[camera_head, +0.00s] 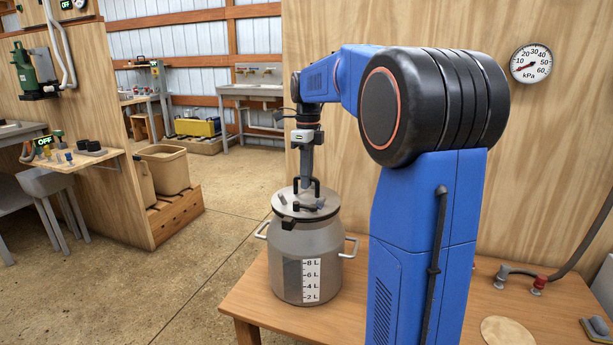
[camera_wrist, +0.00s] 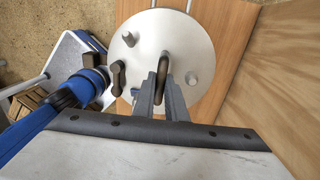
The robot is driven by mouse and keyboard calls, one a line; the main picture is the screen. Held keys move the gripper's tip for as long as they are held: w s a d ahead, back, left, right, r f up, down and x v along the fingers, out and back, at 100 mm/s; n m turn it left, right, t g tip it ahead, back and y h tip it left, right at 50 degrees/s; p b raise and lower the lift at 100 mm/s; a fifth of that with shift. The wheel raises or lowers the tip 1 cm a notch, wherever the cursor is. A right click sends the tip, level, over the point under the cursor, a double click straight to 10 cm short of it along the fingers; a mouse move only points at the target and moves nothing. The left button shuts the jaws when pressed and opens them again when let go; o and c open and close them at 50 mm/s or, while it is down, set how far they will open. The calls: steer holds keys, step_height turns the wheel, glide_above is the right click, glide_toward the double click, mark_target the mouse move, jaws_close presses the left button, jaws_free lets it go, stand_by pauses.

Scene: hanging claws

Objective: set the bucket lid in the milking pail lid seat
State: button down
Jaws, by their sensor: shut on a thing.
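The bucket lid (camera_head: 289,209) is a round grey metal disc with a dark arched handle, short metal stubs and a dark knob. In the head view it is at the mouth of the milking pail (camera_head: 293,262), a grey metal can with two side handles and a litre scale. From here I cannot tell whether the lid is fully down in its seat. My gripper (camera_head: 306,188) points down over the lid. In the wrist view my gripper (camera_wrist: 165,98) is shut on the handle (camera_wrist: 162,68) of the lid (camera_wrist: 142,38). The lid hides the pail's seat and mouth.
The pail stands on a wooden table (camera_head: 240,305) near its left edge. A plywood wall (camera_head: 540,140) with a pressure gauge (camera_head: 531,63) rises behind. Hose fittings (camera_head: 537,285) and a round tan disc (camera_head: 507,330) lie on the table at right.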

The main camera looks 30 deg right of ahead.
steer(key=shift+f, duration=0.3)
steer(key=c, duration=1.7)
jaws_free()
steer(key=r, duration=1.7)
steer(key=shift+w+d+r, duration=0.25)
steer(key=shift+w+d, duration=0.05)
steer(key=shift+d, duration=0.1)
steer(key=s+a+f+n+t, duration=0.1)
steer(key=s+a+f+n, duration=0.4)
steer(key=s+n, duration=0.2)
steer(key=s+a+f+n+t, duration=0.1)
steer(key=s+a+f+n, duration=0.45)
steer(key=s, duration=0.25)
steer(key=s+a+f+n+t, duration=0.1)
steer(key=s+a+f+n, duration=0.1)
steer(key=s+f+n, duration=0.3)
steer(key=s+a+f+n+t, duration=0.1)
steer(key=s+a+f+n, duration=0.1)
steer(key=s+f+n, duration=0.3)
steer(key=s+a+f+n+t, duration=0.1)
steer(key=s+a+f+n, duration=0.1)
steer(key=s+f+n, duration=0.4)
steer(key=shift+a+f+h, duration=0.2)
steer(key=shift+f+h, duration=0.1)
steer(key=shift+f, duration=1.3)
